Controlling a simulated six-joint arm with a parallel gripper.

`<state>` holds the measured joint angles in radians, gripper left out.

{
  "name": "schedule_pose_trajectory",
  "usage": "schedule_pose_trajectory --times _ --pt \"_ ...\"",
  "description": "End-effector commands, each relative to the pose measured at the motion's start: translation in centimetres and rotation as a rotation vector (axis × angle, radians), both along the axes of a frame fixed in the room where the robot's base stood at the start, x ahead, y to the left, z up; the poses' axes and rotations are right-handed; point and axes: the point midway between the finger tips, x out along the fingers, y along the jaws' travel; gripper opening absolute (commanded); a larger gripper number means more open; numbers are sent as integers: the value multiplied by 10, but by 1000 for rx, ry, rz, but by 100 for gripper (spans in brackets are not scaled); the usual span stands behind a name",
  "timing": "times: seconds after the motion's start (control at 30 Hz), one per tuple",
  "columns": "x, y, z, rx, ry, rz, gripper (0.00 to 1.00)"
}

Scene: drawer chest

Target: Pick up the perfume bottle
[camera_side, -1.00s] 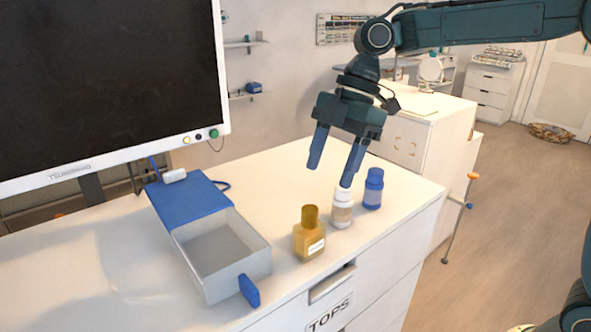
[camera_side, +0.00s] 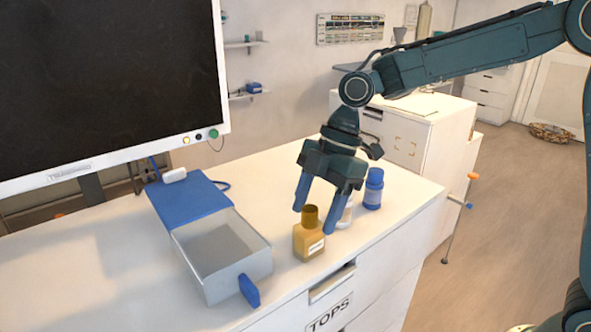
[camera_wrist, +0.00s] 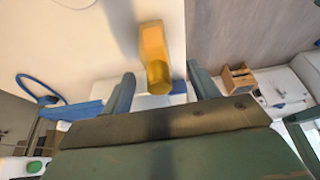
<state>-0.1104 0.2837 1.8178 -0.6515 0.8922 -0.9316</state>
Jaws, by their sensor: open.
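The perfume bottle (camera_side: 309,240) is amber with a darker gold cap and a pale label. It stands upright on the white chest top, near the front edge. My gripper (camera_side: 314,222) is open, with its two blue fingers pointing down at the bottle's cap level. One finger shows on each side of the cap in the side view. In the wrist view the bottle (camera_wrist: 155,50) lies between the two fingertips (camera_wrist: 160,88), with its cap toward the gripper. I cannot tell whether either finger touches it.
A white bottle (camera_side: 345,214), partly hidden by a finger, and a blue bottle (camera_side: 373,189) stand close behind to the right. An open grey drawer (camera_side: 257,268) of a small blue-topped box (camera_side: 190,200) is to the left. A monitor (camera_side: 110,90) stands behind it.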

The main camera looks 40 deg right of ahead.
Motion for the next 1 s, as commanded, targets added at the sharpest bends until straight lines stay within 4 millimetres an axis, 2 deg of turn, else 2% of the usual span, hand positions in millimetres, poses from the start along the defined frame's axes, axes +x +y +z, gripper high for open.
schedule_pose_trajectory --times 0.17,0.53,1.0 --pt "1 3 -8 1 1 0 60" --pt "2 17 -45 0 3 1 60" --pt "3 19 -48 0 0 0 60"
